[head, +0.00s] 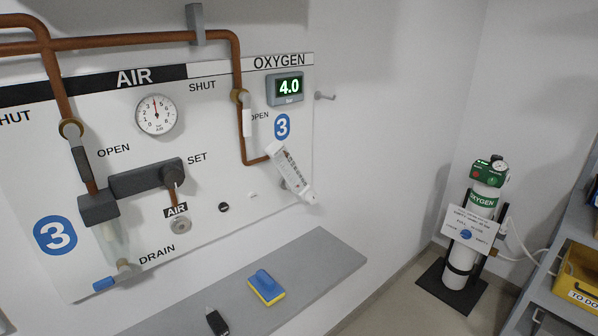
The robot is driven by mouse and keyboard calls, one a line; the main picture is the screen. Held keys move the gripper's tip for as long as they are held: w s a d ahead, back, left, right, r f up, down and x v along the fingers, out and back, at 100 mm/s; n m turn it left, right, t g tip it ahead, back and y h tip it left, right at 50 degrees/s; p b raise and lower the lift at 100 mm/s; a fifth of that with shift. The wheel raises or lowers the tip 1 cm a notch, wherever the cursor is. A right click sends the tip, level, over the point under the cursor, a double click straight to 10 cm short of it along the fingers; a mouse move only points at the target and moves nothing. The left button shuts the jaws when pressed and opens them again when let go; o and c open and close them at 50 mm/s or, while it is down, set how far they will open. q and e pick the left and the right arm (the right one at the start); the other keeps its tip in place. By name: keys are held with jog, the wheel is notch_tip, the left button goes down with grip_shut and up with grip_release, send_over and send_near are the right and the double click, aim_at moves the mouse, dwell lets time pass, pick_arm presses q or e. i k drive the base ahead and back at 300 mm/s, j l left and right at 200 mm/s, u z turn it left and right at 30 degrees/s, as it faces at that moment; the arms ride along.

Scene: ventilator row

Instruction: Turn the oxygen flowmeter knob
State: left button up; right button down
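The oxygen flowmeter (289,172) is a white, scaled body on the right part of the wall panel (230,180), at the end of the copper oxygen pipe. It looks tilted in the picture. Its knob is too small to make out clearly; a small grey part shows beside its lower body. Above it, the oxygen display (289,87) reads 4.0 in green. Neither of my grippers is in the head view, and nothing touches the flowmeter.
A grey shelf (310,258) below the panel holds a blue and yellow sponge (266,287) and a small black object (216,322). An oxygen cylinder (483,210) stands in the corner. A rack with a yellow bin (578,275) is at right.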

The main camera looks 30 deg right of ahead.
aim_at(311, 197)
jog(key=z, duration=1)
